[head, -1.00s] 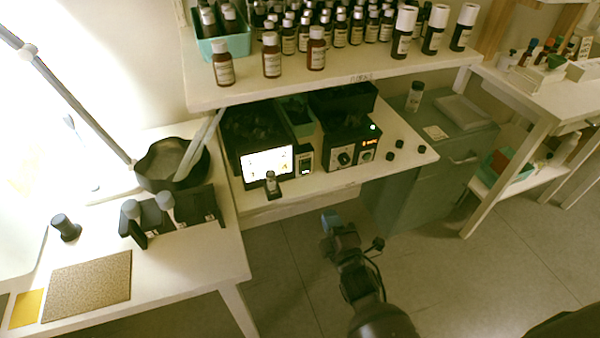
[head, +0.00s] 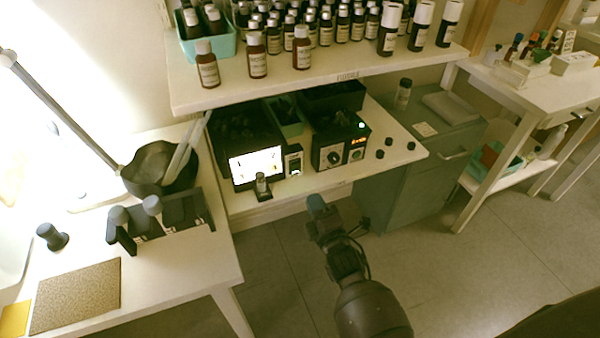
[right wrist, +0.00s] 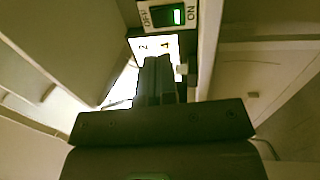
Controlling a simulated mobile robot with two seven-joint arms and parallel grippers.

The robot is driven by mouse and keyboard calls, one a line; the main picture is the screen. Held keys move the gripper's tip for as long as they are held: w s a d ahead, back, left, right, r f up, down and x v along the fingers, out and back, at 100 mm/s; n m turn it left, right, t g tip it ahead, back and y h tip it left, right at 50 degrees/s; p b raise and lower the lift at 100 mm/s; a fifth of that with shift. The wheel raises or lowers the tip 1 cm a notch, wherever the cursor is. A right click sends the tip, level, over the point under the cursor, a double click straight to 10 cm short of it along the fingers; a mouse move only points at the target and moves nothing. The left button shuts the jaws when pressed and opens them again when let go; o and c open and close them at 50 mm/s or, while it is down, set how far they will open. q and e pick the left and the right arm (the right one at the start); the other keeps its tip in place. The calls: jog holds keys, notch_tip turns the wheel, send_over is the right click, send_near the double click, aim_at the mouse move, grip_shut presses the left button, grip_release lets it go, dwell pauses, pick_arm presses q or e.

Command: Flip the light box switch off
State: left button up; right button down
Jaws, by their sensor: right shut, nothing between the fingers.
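The light box (head: 256,167) stands on the lower shelf with its front panel glowing white. Beside it on the right is a small switch unit (head: 294,160). In the right wrist view the switch (right wrist: 172,15) shows a green-lit rocker between the labels OFF and ON, brightest toward ON. The glowing panel (right wrist: 142,46) also shows there. My right gripper (head: 316,203) is in front of and below the shelf edge, apart from the switch. In the right wrist view its fingers (right wrist: 157,75) are together, empty, and pointing toward the panel and switch. My left gripper is out of view.
A black device with an orange display (head: 341,147) stands right of the switch. The upper shelf (head: 330,82) with several bottles overhangs. The floor (head: 280,265) around my right arm is clear.

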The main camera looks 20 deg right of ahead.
aim_at(297, 166)
jog(key=w, duration=0.6)
jog(key=w+r+b, duration=0.1)
jog(key=w, duration=0.2)
jog(key=shift+a+r, duration=0.1)
jog(key=shift+a, duration=0.05)
jog(key=shift+w, duration=0.3)
jog(key=shift+r, duration=0.1)
